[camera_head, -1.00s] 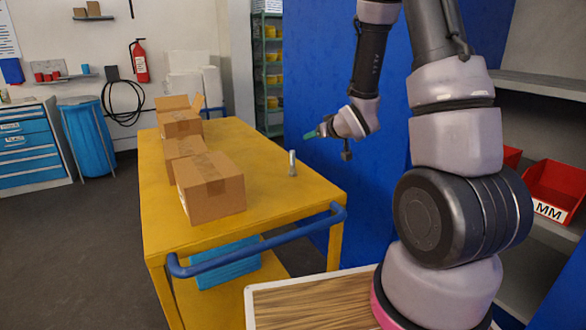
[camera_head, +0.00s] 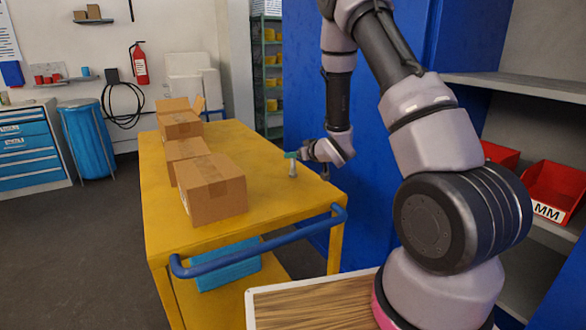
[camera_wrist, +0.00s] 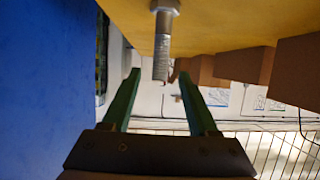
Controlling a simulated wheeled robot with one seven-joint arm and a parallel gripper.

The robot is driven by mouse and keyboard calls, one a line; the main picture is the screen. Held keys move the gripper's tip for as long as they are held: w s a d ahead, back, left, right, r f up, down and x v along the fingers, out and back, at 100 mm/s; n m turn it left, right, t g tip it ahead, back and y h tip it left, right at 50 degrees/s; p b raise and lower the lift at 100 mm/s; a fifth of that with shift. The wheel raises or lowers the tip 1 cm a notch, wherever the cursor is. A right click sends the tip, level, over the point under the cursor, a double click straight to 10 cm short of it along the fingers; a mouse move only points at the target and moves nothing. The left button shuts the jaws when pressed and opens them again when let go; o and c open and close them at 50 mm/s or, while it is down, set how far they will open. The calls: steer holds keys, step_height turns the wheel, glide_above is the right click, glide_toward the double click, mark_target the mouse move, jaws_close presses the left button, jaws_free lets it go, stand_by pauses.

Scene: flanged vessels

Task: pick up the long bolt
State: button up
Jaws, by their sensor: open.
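The long bolt (camera_head: 292,168) stands upright on the yellow cart top (camera_head: 245,150), near its right edge. In the wrist view the bolt (camera_wrist: 162,45) shows as a grey threaded shank with its wider end at the top of the picture, against the yellow surface. My gripper (camera_head: 291,155) is at the bolt's upper part in the head view. In the wrist view its two green fingers (camera_wrist: 158,80) are apart, and the bolt's shank lies between their tips in the picture. I cannot tell whether a finger touches the bolt.
Several cardboard boxes, the nearest one (camera_head: 212,190), stand along the cart's left side. A blue handle (camera_head: 260,254) runs along the near end. A blue wall panel (camera_head: 300,100) stands close behind my arm. The cart top around the bolt is clear.

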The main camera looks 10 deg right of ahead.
steer(key=shift+x, duration=1.2)
jaws_close()
stand_by(0.5)
